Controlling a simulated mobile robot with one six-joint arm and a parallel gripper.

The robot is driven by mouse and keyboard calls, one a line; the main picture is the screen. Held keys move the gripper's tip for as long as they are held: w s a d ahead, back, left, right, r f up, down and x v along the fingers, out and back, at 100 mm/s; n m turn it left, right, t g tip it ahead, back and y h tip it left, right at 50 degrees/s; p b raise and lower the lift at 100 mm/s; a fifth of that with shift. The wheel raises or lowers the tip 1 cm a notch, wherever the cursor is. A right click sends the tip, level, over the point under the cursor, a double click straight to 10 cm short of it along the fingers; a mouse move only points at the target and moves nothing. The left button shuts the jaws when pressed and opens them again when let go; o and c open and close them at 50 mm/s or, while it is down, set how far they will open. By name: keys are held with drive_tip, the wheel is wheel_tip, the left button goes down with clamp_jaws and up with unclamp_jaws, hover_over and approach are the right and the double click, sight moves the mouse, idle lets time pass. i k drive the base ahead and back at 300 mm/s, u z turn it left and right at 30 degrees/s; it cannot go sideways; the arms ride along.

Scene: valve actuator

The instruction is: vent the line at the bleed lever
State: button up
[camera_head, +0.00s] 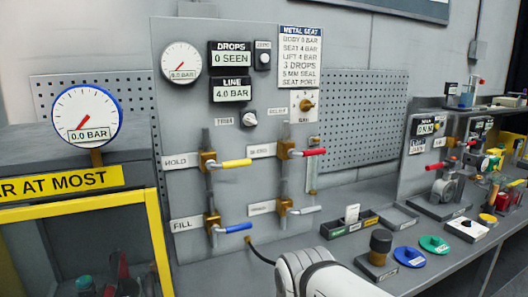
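A grey panel carries several valves with coloured levers. The upper right valve has a red lever (314,152) pointing right; the label beside it (262,150) is blurred, and may read "BLEED". The lower right valve has a pale grey lever (305,210), and its label is too blurred to read. A yellow lever (237,163) is at the HOLD label and a blue lever (235,228) at the FILL label. The LINE display (231,89) reads 4.0 BAR. DROPS (230,54) reads 0 SEEN. A white part of my arm shows at the bottom centre; my gripper is out of view.
A round dial (181,62) is at the panel's top left. A yellow-framed enclosure (155,240) with a blue-rimmed 0.0 BAR gauge (87,115) stands at left. The bench holds a dark knobbed block (380,243), a blue disc (409,257), a green disc (434,244) and a small tray (335,229).

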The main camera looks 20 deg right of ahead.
sight(292, 153)
drive_tip(key=u, duration=1.15)
drive_tip(key=k, duration=1.3)
drive_tip(key=z, duration=1.2)
drive_tip(key=i, duration=1.65)
drive_tip(key=z, duration=0.05)
